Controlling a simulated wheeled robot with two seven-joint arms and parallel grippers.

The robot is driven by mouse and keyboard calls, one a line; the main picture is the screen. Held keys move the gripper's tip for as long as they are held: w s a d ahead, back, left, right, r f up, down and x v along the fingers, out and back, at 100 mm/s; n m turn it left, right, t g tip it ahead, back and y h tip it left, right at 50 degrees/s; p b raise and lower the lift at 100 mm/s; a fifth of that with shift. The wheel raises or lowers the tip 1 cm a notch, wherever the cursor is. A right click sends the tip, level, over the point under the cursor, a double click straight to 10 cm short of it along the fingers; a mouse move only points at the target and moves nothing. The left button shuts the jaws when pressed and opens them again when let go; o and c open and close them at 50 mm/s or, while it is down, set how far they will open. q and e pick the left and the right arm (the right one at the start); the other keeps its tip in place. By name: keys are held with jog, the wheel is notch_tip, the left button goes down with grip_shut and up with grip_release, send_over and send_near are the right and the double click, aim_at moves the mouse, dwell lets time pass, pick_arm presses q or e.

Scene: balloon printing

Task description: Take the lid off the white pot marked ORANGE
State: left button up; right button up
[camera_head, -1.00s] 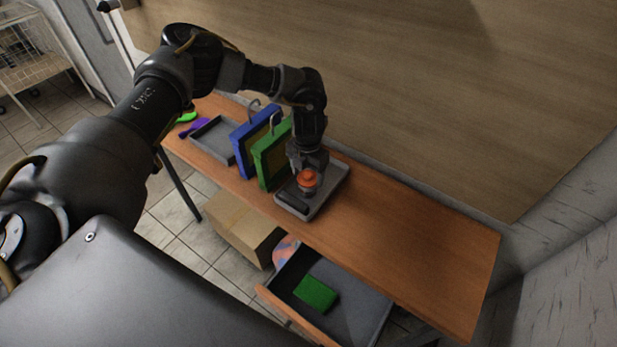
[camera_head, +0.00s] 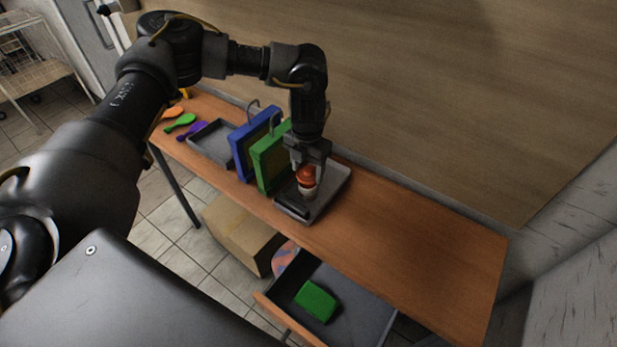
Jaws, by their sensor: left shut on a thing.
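My left gripper (camera_head: 305,167) reaches down from above and is shut on the orange lid (camera_head: 306,175). The white pot (camera_head: 308,192) shows just below the lid, over the grey tray (camera_head: 333,190) on the right of the two frames. Its ORANGE marking is too small to read. I cannot tell whether there is a gap between lid and pot. My right gripper is not in view.
A green frame (camera_head: 270,160) and a blue frame (camera_head: 241,150) stand upright just left of the gripper. A dark block (camera_head: 291,207) lies at the tray's front. An open drawer (camera_head: 352,304) holds a green block (camera_head: 316,300). The wooden table (camera_head: 420,240) is clear to the right.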

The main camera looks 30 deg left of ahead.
aim_at(307, 182)
pick_arm(q)
jog(key=s+r, duration=0.1)
jog(key=s+d+r+b, duration=0.1)
jog(key=r, duration=0.1)
jog(key=shift+s+d+r, duration=0.15)
jog(key=shift+s+r, duration=0.05)
jog(key=shift+s, duration=0.1)
jog(key=s+d+r+b, duration=0.3)
jog(key=s+d+r, duration=0.1)
jog(key=s, duration=0.4)
jog(key=shift+s+r, duration=0.25)
jog(key=shift+r, duration=0.05)
notch_tip(307, 182, down, 6)
jog(key=w+a+n, duration=0.1)
jog(key=w+n, duration=0.1)
jog(key=n, duration=2.9)
jog(key=shift+n, duration=0.4)
